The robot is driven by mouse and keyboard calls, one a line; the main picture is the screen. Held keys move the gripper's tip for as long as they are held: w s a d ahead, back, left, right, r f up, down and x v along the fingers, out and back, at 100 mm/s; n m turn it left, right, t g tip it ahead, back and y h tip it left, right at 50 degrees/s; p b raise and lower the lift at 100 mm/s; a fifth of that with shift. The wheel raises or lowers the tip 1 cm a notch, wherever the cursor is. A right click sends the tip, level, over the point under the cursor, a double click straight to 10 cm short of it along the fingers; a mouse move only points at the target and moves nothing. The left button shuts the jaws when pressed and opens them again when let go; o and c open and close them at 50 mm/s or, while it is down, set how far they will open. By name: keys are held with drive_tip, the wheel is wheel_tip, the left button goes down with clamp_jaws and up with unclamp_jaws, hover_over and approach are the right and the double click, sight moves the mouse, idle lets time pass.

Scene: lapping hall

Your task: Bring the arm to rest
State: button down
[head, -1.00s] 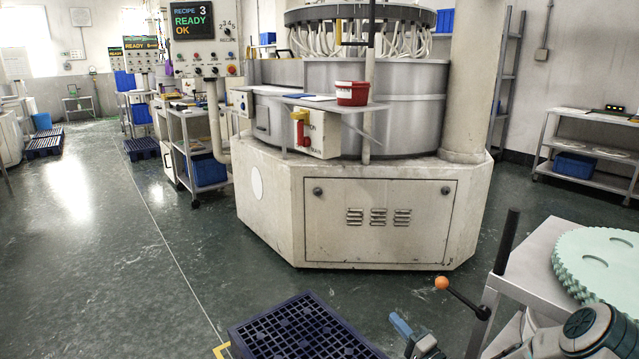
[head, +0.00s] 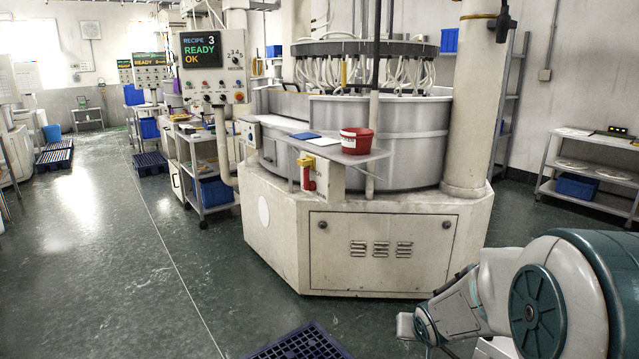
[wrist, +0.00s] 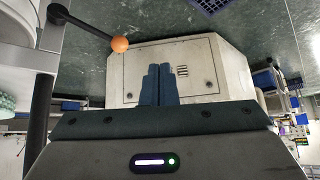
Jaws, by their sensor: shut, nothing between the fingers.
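My gripper (wrist: 158,84) shows in the wrist view, its two dark blue fingers side by side and closed, with nothing held. Behind the fingers in that view is the pale machine base (wrist: 200,60), with floor showing above it. An orange ball on a black rod (wrist: 120,44) is up and left of the fingers, apart from them in the picture. In the head view my arm fills the lower right, bent, and my gripper cannot be made out there.
The lapping machine (head: 370,240) stands ahead, with a red tub (head: 356,141) on its side shelf. A dark blue pallet (head: 300,346) lies on the floor at the bottom. A shelf rack (head: 590,172) stands at the right wall. Open floor (head: 110,250) lies to the left.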

drive_tip(key=s+a+r+g+p, duration=0.2)
drive_tip(key=s+a+r+p, duration=0.1)
drive_tip(key=s+r, duration=0.5)
drive_tip(key=s+a+r+n+g+y+p, duration=0.1)
drive_tip(key=s+r+p, duration=0.5)
drive_tip(key=s, duration=0.8)
wheel_tip(320, 180, up, 4)
drive_tip(key=shift+a+f+n+g, duration=0.3)
drive_tip(key=shift+a+g, duration=0.6)
drive_tip(key=shift+a, duration=0.3)
